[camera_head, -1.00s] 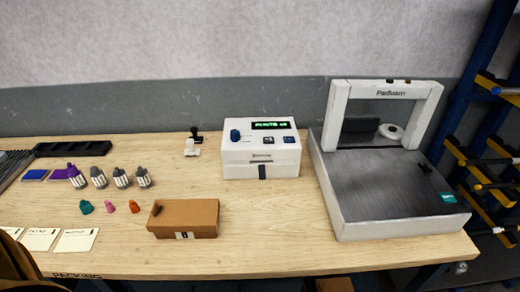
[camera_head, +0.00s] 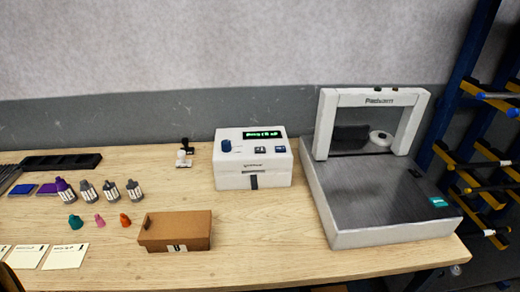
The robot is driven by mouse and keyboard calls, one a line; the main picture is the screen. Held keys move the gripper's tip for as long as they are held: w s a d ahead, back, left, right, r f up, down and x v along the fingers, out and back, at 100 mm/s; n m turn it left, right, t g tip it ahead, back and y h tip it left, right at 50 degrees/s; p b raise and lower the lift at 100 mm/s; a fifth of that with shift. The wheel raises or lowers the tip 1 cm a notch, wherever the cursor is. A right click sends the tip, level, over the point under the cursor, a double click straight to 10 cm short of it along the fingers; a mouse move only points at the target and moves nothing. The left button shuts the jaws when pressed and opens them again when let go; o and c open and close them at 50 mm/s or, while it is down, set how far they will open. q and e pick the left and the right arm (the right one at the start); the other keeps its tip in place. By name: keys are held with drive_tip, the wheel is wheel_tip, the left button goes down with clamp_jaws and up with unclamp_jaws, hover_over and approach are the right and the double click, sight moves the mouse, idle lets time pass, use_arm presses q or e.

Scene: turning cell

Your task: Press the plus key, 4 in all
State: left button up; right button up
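A white control box (camera_head: 252,172) stands on the wooden table near the middle. Its top face has a lit green display (camera_head: 264,134), a blue knob (camera_head: 226,146) and two small dark keys, a left key (camera_head: 260,150) and a right key (camera_head: 280,148). The marks on the keys are too small to read, so I cannot tell which is the plus key. The display text is too small to read for sure. Neither of my grippers shows in the head view, and nothing touches the box.
A large white machine with a frame (camera_head: 370,97) and grey bed stands to the right. A cardboard box (camera_head: 176,231), several bottles (camera_head: 88,191), coloured caps and white cards (camera_head: 66,257) lie to the left. A small black-and-white stamp (camera_head: 184,156) stands behind. Bare table lies before the control box.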

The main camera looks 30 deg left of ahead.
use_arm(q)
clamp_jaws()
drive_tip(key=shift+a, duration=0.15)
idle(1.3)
